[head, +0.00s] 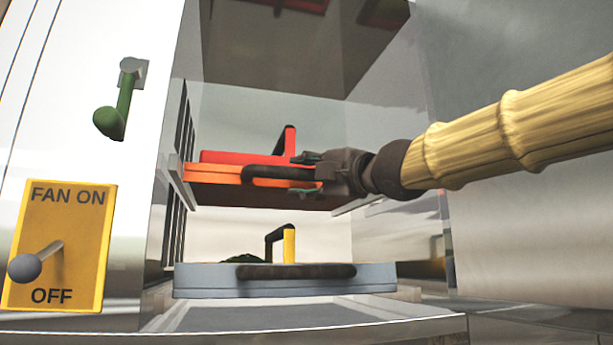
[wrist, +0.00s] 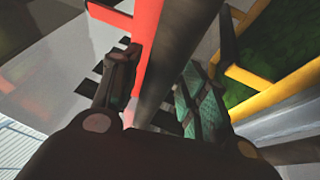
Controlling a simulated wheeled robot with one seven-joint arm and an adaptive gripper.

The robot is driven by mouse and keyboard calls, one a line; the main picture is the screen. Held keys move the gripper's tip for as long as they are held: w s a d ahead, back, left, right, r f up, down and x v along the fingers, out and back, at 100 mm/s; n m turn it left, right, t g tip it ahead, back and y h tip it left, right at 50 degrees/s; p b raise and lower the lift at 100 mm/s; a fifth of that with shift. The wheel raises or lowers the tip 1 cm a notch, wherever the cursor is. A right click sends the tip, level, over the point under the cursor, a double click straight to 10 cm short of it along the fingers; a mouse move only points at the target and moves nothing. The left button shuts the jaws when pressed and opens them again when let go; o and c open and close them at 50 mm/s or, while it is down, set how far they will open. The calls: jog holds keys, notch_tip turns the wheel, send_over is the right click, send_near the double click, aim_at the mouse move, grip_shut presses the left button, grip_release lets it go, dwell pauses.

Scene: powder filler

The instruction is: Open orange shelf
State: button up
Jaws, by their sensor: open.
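The orange shelf (head: 208,175) is the upper tray in the open cabinet, with a dark bar handle (head: 262,171) on its front. My gripper (head: 303,174) is at the right part of this handle, with one finger above it and one below. In the wrist view my gripper (wrist: 165,75) is open, and the dark handle (wrist: 180,68) runs between its two fingers. I cannot tell whether either finger touches the bar. The gripper hides the right end of the handle and part of the shelf front.
A red piece (head: 235,157) with an upright bar sits on the orange shelf. Below is a grey-blue tray (head: 210,280) with its own dark handle (head: 295,271). Left are a green lever (head: 122,105) and a yellow fan switch panel (head: 85,240). Open space lies between the trays.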

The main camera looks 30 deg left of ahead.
jog(key=s, duration=0.1)
jog(key=s+r, duration=0.1)
jog(key=shift+s+a, duration=0.15)
jog(key=shift+s, duration=0.2)
jog(key=w, duration=0.1)
jog(key=w+f, duration=0.1)
jog(key=shift+w, duration=0.3)
jog(key=shift+c, duration=1.2)
jog(key=shift+s, duration=0.15)
jog(key=c, duration=0.4)
jog(key=shift+s+r, duration=0.2)
jog(key=shift+s, duration=0.25)
grip_shut()
jog(key=shift+w, duration=0.15)
